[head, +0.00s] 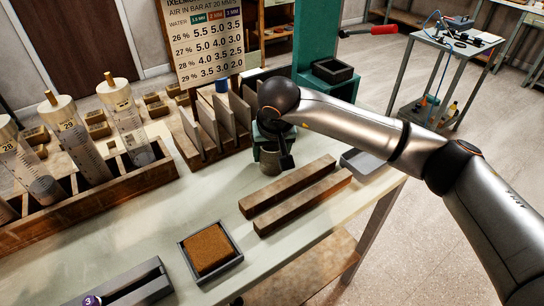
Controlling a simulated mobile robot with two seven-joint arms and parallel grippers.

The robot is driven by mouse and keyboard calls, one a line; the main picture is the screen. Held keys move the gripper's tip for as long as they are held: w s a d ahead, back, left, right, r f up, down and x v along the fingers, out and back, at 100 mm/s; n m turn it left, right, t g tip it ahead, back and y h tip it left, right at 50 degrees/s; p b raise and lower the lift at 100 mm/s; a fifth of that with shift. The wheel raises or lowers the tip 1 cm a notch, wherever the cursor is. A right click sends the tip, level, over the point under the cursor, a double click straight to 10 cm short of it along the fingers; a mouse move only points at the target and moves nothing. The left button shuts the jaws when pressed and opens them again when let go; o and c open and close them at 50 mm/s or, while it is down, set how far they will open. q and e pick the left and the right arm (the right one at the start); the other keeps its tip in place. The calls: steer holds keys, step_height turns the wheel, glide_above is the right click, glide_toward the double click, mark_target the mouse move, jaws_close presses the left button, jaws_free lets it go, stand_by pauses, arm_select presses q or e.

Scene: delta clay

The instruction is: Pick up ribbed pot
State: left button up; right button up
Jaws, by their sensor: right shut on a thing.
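The ribbed pot (269,161) is a small grey-brown cylinder on or just above the pale table, beyond the two wooden bars. My right gripper (282,152) comes down over it from above, with a dark finger along its right side. It is shut on the pot. The gripper hides the pot's top and part of its side, and I cannot tell whether the pot touches the table. My left gripper is not in view.
Two wooden bars (290,188) lie in front of the pot. A wooden rack with upright boards (209,120) stands close on its left. A tray with a brown sponge (210,250) is at the front. Large syringes (80,145) stand in a wooden rack at left.

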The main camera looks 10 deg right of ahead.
steer(key=c, duration=0.4)
steer(key=shift+r, duration=0.1)
